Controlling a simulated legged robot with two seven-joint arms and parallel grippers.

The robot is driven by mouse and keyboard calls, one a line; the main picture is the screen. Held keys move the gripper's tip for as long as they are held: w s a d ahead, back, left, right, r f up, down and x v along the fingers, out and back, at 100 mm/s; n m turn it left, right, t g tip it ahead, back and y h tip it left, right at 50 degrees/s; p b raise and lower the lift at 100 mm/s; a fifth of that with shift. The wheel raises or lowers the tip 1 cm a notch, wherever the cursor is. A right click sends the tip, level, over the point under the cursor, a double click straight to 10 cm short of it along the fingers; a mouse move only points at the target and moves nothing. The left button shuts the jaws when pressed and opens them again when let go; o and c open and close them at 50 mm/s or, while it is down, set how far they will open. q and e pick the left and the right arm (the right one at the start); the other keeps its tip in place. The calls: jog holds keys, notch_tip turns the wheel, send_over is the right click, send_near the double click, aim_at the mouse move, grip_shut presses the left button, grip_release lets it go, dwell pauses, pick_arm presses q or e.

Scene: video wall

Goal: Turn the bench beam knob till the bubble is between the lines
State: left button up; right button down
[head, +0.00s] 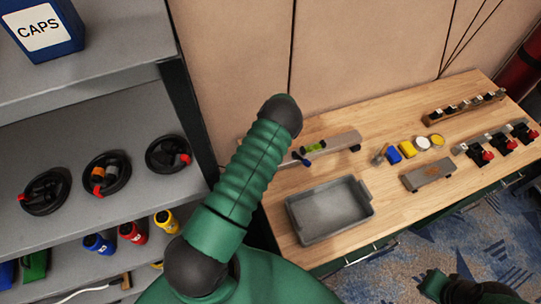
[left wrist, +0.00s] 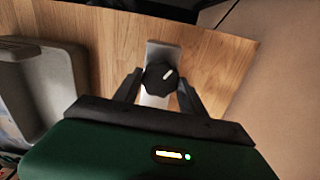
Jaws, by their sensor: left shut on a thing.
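The grey bench beam (head: 343,141) lies on the wooden bench beyond my left arm. A yellow-green vial (head: 314,147) sits on it; bubble and lines are too small to tell apart. In the left wrist view, the black knob (left wrist: 160,78) with a white pointer mark stands at the end of the beam (left wrist: 163,52). My left gripper (left wrist: 160,86) has one finger on each side of the knob and is shut on it.
A grey tray (head: 328,210) stands in front of the beam. Yellow and blue pieces, small tins and a grey block (head: 428,174) lie to its right. Clamps (head: 504,141) line the right side.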

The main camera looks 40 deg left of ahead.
pick_arm(q)
jog(key=shift+f, duration=0.1)
jog(key=shift+f+n+b, duration=0.1)
jog(key=shift+n+b, duration=2.15)
jog(key=shift+n, duration=0.45)
jog(key=n+b, duration=0.2)
jog(key=n, duration=0.1)
jog(key=n+b, duration=0.1)
jog(key=n, duration=0.2)
jog(key=shift+s+n, duration=0.1)
jog(key=shift+n, duration=0.3)
jog(key=n+b, duration=0.1)
jog(key=n, duration=0.4)
jog(key=shift+n, duration=0.3)
jog(key=shift+a+n+b, duration=0.1)
jog(key=shift+n+b, duration=0.4)
jog(key=shift+n, duration=1.6)
jog(key=shift+w+r+n, duration=0.2)
jog(key=shift+n, duration=0.3)
